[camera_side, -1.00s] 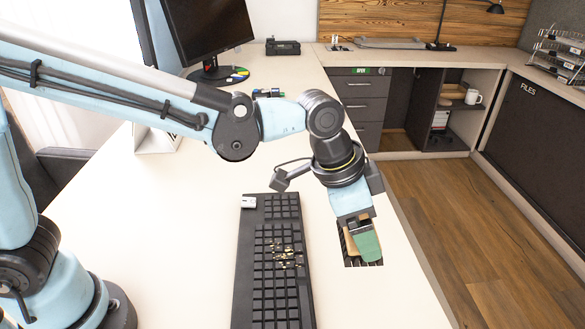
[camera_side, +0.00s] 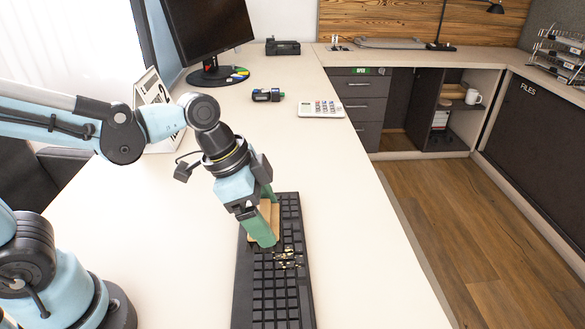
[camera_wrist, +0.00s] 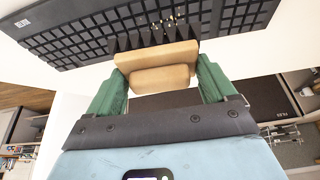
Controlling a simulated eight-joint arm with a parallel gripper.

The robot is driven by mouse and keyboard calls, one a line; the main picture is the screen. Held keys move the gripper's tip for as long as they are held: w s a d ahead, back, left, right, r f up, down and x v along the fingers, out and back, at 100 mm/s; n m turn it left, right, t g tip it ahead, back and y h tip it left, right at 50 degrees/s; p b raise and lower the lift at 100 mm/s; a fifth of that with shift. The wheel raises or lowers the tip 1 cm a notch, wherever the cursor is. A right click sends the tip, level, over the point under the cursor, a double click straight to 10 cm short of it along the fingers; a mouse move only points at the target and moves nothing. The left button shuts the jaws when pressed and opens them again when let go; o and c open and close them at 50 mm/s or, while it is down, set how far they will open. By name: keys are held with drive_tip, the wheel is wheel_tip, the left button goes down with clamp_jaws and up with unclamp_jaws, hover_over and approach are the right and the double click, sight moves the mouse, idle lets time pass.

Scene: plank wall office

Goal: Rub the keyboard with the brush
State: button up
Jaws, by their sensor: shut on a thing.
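The black keyboard (camera_side: 276,290) lies on the white desk, with pale crumbs (camera_side: 288,257) scattered over its middle keys. It spans the top of the wrist view (camera_wrist: 75,32). My gripper (camera_side: 266,222) is over the far half of the keyboard, its green fingers shut on the brush. The brush (camera_wrist: 158,65) has a tan wooden body between the fingers and dark bristle tufts pointing at the keys. The bristles are at the keys beside the crumbs; whether they press on them I cannot tell. In the side view the fingers hide most of the brush (camera_side: 273,211).
A calculator (camera_side: 321,109) and a small dark object (camera_side: 267,95) lie farther back on the desk. A monitor (camera_side: 207,35) stands at the back left, with a white stand-up calendar (camera_side: 152,90) nearer. The desk right of the keyboard is clear, up to its right edge.

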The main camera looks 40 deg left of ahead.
drive_tip(key=shift+f, duration=3)
drive_tip(key=shift+x, duration=0.8)
drive_tip(key=shift+c, duration=0.3)
drive_tip(key=shift+w+d+r, duration=0.15)
drive_tip(key=shift+w+d, duration=0.55)
drive_tip(key=shift+c, duration=0.5)
drive_tip(key=shift+w+d, duration=0.25)
drive_tip(key=shift+w, duration=0.05)
drive_tip(key=shift+w+d, duration=1.6)
drive_tip(key=shift+d, duration=0.05)
drive_tip(key=shift+s+a, duration=2.75)
drive_tip(key=shift+a, duration=0.05)
drive_tip(key=shift+w+a, duration=0.2)
drive_tip(key=shift+a, duration=0.1)
drive_tip(key=shift+w+d, duration=2.6)
drive_tip(key=shift+w, duration=0.05)
drive_tip(key=shift+s+a, duration=2.45)
drive_tip(key=shift+a, duration=0.05)
drive_tip(key=shift+s+a, duration=0.15)
drive_tip(key=shift+s, duration=0.05)
drive_tip(key=shift+r, duration=4.05)
